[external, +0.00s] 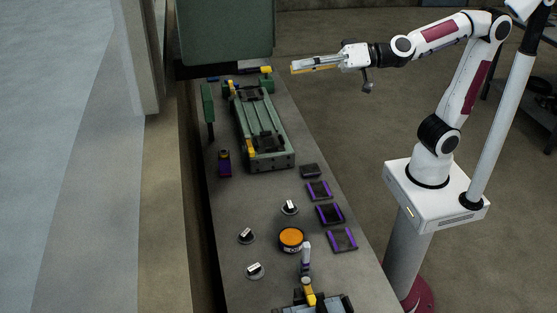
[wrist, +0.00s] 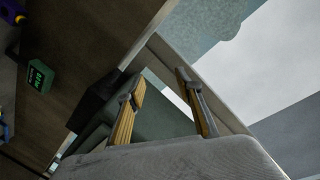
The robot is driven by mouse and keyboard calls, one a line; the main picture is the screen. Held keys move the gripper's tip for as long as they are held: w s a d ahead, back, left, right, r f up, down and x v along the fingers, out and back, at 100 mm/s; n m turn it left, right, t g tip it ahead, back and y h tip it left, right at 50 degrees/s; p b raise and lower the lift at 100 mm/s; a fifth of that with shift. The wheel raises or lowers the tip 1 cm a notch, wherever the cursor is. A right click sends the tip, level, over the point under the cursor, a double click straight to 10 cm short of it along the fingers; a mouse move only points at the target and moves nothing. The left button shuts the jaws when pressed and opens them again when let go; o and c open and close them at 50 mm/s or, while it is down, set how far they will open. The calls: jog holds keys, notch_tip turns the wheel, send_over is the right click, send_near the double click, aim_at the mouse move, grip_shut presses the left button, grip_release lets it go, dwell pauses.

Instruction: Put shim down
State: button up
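My gripper (external: 293,68) is stretched out level, pointing left, in the air beyond the far right side of the bench. In the wrist view its two yellow-padded fingers (wrist: 160,78) stand apart, and I see nothing held between them. No piece clearly recognisable as the shim is in the gripper. Flat dark square pieces with purple edges lie in a row along the bench's right edge: one (external: 319,190), a second (external: 330,213) and a third (external: 342,239). A smaller dark piece (external: 310,170) lies behind them. I cannot tell which, if any, is the shim.
A large green block (external: 226,30) stands at the far end.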

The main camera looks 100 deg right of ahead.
jog(key=w+d+f+m+h, duration=0.1)
jog(key=w+d+m+h, duration=0.2)
jog(key=w, duration=0.1)
jog(key=m+g+h, duration=0.5)
jog(key=g+h, duration=0.3)
jog(key=g, duration=0.6)
send_near(291, 206)
jog(key=shift+x, duration=0.8)
jog(key=shift+d+r, duration=0.15)
jog(key=shift+x, duration=1.25)
jog(key=shift+x, duration=2.6)
